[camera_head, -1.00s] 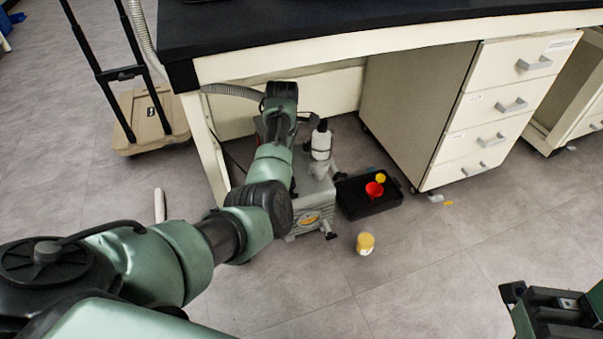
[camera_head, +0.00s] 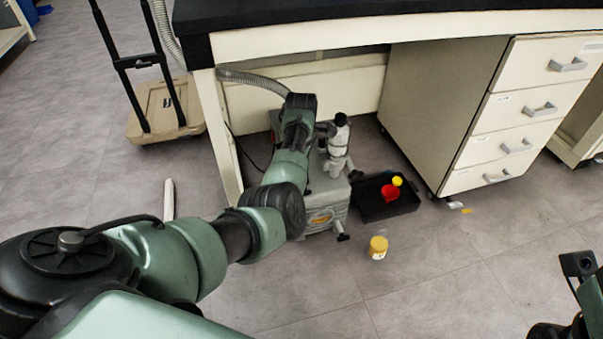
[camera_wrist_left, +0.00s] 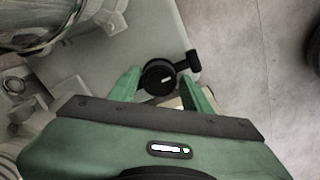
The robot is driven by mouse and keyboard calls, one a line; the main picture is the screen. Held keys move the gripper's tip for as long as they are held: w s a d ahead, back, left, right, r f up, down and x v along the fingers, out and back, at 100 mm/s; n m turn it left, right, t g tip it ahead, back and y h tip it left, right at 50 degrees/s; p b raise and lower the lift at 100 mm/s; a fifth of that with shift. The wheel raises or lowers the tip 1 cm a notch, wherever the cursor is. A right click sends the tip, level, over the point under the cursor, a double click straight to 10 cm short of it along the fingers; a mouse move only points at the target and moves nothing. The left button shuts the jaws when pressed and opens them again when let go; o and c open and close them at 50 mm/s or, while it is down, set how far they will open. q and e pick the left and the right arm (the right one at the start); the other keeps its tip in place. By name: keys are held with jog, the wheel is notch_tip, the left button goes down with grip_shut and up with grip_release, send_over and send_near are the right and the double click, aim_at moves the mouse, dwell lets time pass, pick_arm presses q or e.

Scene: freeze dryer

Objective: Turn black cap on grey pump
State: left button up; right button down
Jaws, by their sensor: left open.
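The grey pump (camera_head: 322,202) stands on the floor under the bench, partly hidden behind my left arm in the head view. In the left wrist view, a round black cap (camera_wrist_left: 158,77) with a small side arm lies between the two green fingertips of my left gripper (camera_wrist_left: 164,84). The fingers are apart, one on each side of the cap; I cannot tell whether they touch it. In the head view the left gripper and this cap are largely hidden by the arm. Part of my right arm's end (camera_head: 578,265) shows at the lower right, its fingers not clear.
A black tray (camera_head: 402,208) with a red cup (camera_head: 389,192) and a yellow one stands right of the pump. A yellow-topped jar (camera_head: 378,247) stands in front. The bench (camera_head: 330,35), its leg and a drawer cabinet (camera_head: 530,110) surround the pump.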

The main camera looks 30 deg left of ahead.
pick_arm(q)
grip_shut()
jog(key=shift+r, duration=0.1)
